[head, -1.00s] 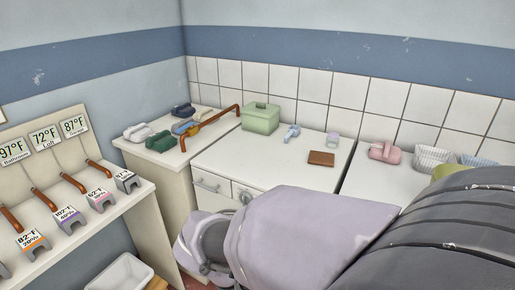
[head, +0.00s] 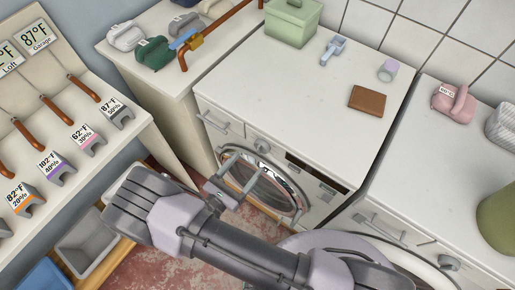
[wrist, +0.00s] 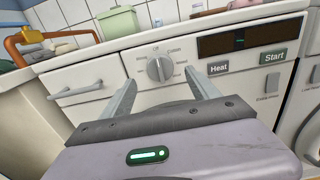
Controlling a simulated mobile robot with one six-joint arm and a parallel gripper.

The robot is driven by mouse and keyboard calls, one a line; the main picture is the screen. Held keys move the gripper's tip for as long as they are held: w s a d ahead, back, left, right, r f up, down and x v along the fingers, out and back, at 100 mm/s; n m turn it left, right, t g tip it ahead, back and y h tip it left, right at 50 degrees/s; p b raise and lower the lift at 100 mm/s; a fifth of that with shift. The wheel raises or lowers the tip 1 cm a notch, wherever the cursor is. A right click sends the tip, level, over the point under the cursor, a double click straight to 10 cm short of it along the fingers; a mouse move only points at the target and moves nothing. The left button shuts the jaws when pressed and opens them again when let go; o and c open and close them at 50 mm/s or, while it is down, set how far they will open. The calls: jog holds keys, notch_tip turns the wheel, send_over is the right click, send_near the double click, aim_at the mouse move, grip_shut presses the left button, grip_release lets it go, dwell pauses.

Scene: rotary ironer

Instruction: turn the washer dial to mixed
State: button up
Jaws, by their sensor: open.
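The washer dial (wrist: 160,68) is a round grey knob with a raised grip bar on the white front panel in the wrist view. The bar stands nearly upright. Small labels ring it, too small to read surely. My gripper (wrist: 161,80) is open, its two fingers pointing at the panel with the dial framed between their tips. I cannot tell whether they touch the panel; nothing is held. In the head view the dial (head: 262,146) shows small on the washer (head: 310,75), above its round glass door (head: 262,185), with my gripper (head: 245,170) in front.
Right of the dial are a dark display (wrist: 240,42), a Heat button (wrist: 218,69) and a Start button (wrist: 274,56). A drawer handle (wrist: 76,90) is left. A green box (head: 290,22) and brown wallet (head: 367,100) lie on top. Another machine (head: 445,190) stands at right.

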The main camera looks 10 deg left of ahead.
aim_at(259, 151)
jog(key=x, duration=0.6)
jog(key=shift+w+d, duration=0.1)
jog(key=shift+w, duration=0.15)
jog(key=c, duration=1.3)
jog(key=shift+b, duration=0.3)
jog(key=shift+c, duration=0.2)
jog(key=shift+m, duration=0.3)
jog(key=m+b, duration=0.1)
jog(key=m, duration=0.2)
jog(key=shift+d+f+m, duration=0.1)
jog(key=shift+m, duration=0.3)
jog(key=m+b, duration=0.2)
jog(key=m, duration=0.2)
jog(key=shift+s+m, duration=0.1)
jog(key=shift+m, duration=0.2)
jog(key=m+b, duration=0.1)
jog(key=m, duration=0.3)
jog(key=shift+d+f+b, duration=0.15)
jog(key=shift+f+b, duration=0.05)
jog(key=shift+b, duration=0.15)
jog(key=shift+m+b, duration=1)
jog(key=shift+m, duration=1.4)
